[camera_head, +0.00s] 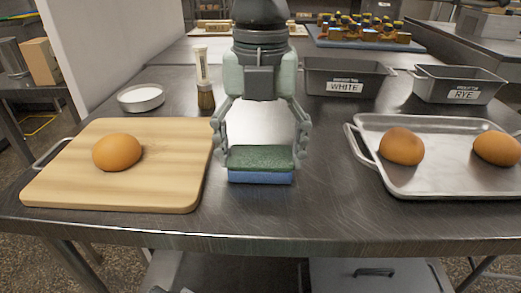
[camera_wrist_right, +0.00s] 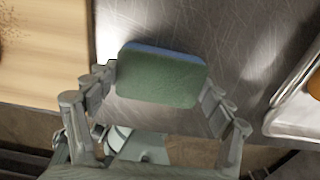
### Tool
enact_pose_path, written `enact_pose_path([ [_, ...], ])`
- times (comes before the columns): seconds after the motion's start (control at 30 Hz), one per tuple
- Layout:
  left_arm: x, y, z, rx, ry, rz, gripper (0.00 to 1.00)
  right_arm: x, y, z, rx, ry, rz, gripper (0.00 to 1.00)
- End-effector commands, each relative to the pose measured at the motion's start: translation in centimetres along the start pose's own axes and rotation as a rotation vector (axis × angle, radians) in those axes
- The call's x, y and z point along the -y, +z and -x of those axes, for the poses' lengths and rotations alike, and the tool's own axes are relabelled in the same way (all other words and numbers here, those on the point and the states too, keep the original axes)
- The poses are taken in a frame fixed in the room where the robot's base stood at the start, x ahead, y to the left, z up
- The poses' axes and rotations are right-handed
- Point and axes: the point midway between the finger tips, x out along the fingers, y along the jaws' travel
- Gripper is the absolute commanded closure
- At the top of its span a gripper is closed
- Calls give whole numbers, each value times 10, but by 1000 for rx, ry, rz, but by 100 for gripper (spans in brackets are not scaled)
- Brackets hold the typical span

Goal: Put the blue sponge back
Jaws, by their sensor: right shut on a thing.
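The blue sponge (camera_head: 260,177) has a green scouring layer on top and a blue body below. It is near the front edge of the steel table, between the cutting board and the metal tray. My right gripper (camera_head: 261,155) comes down from above and is shut on the sponge, with one finger at each short end. In the right wrist view the sponge (camera_wrist_right: 160,76) lies between the fingertips (camera_wrist_right: 158,82), green face toward the camera. I cannot tell whether its underside touches the table. My left gripper is not in view.
A wooden cutting board (camera_head: 60,185) with a bun (camera_head: 117,152) is at left. A metal tray (camera_head: 425,186) with two buns is at right.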

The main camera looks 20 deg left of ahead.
Motion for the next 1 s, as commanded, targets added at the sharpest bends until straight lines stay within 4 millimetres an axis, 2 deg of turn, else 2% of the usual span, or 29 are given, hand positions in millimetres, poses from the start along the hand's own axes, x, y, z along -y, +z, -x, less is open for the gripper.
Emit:
enact_pose_path([
  [0.2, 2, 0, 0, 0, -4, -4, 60, 0, 0, -1, 0, 0, -1, 43],
  [0.37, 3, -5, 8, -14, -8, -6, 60, 0, 0, -3, 0, 0, -1, 43],
  [0.4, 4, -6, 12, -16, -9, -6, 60, 0, 0, -2, 0, 0, -1, 15],
  [0.53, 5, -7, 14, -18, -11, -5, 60, 0, 0, -2, 0, 0, -1, 0],
  [0.93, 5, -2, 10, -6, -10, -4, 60, 0, 0, 1, 0, 0, -1, 0],
  [1.0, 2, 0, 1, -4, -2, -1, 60, 0, 0, 5, 1, 0, -1, 0],
])
